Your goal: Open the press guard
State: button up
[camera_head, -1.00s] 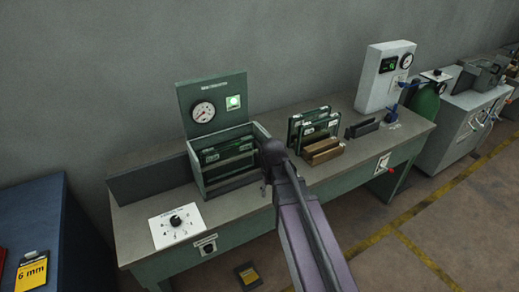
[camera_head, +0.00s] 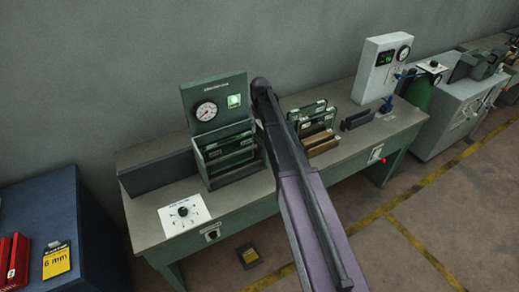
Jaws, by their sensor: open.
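A green bench unit (camera_head: 214,95) with a round dial gauge and a lit green indicator stands on the workbench, left of my arm. Its lower front is an open-looking box with horizontal green bars (camera_head: 222,152). I cannot tell for sure whether this is the press guard, and no label is legible. My arm crosses the picture from the bottom to just right of this unit, where its dark upper end rises above the bench. My gripper cannot be made out; the arm hides whatever is behind it.
The workbench (camera_head: 160,203) carries a white dial plate (camera_head: 184,211) at front left, green frames (camera_head: 312,117) right of my arm, and a white gauge cabinet (camera_head: 382,70) at the far right. A blue cabinet (camera_head: 95,225) stands left. Floor is free front right.

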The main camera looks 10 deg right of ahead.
aim_at(260, 151)
jog(key=shift+f, duration=0.15)
notch_tip(260, 151, down, 14)
jog(key=b, duration=1.3)
jog(key=shift+r+b, duration=0.25)
jog(key=shift+b, duration=0.15)
dwell(0.4)
jog(key=shift+s, duration=0.1)
grip_shut()
